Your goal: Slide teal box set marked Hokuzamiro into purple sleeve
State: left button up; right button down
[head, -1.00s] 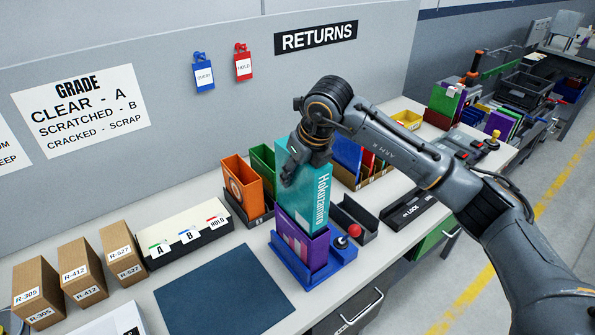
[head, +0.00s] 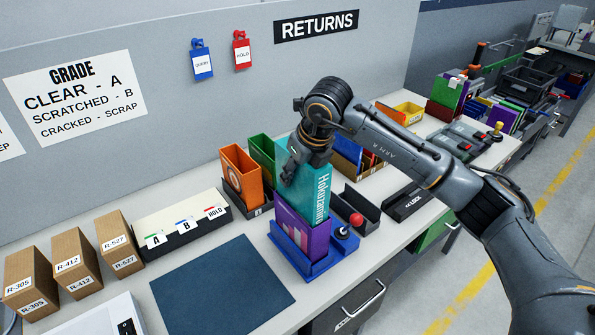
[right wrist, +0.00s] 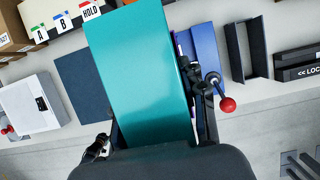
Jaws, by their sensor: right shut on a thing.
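My right gripper (head: 294,176) is shut on the teal box set (head: 316,192) marked Hokuzamiro and holds it upright from above. The purple sleeve (head: 304,240) stands upright in a blue holder (head: 312,268) at the bench's front edge. The teal box's lower end is down inside the sleeve's mouth; most of the box shows above the rim. In the right wrist view the teal box (right wrist: 140,70) fills the middle and hides most of the sleeve. My left gripper is not in view.
A red-knobbed lever (head: 356,219) stands at the holder's right side. An orange case (head: 240,178) and a green case (head: 263,160) stand behind, with a dark empty tray (head: 362,205) to the right. A flat dark blue mat (head: 222,284) lies clear on the left.

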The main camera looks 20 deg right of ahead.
jog(key=shift+f+b, duration=2.35)
jog(key=shift+f, duration=0.5)
jog(key=shift+r, duration=0.1)
jog(key=shift+c, duration=1.4)
grip_release()
notch_tip(320, 180, up, 8)
jog(key=p, duration=0.4)
